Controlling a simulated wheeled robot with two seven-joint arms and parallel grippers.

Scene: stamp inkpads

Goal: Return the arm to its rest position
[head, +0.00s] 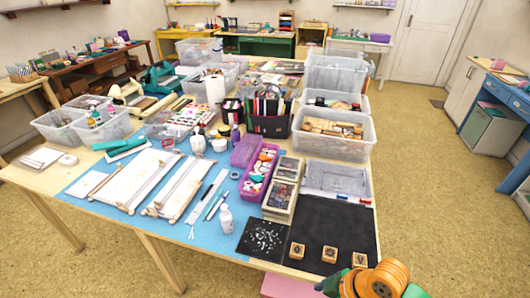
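Orange and green links of one of my arms rise at the bottom edge, right of centre. No gripper fingers show on them, and neither of my grippers is in view. Three small wooden stamp blocks with dark marks on top stand in a row along the front edge of a black mat (335,222): a left one (297,251), a middle one (330,255) and a right one (360,260). They stand apart from one another. My arm links are just in front of the right block. No inkpad can be made out for certain.
The table (150,236) is crowded. A dark speckled square (262,240) lies left of the mat. A white bottle (226,218), a purple tray (258,188) and clear bins (336,148) stand further back. Floor (440,215) is open to the right.

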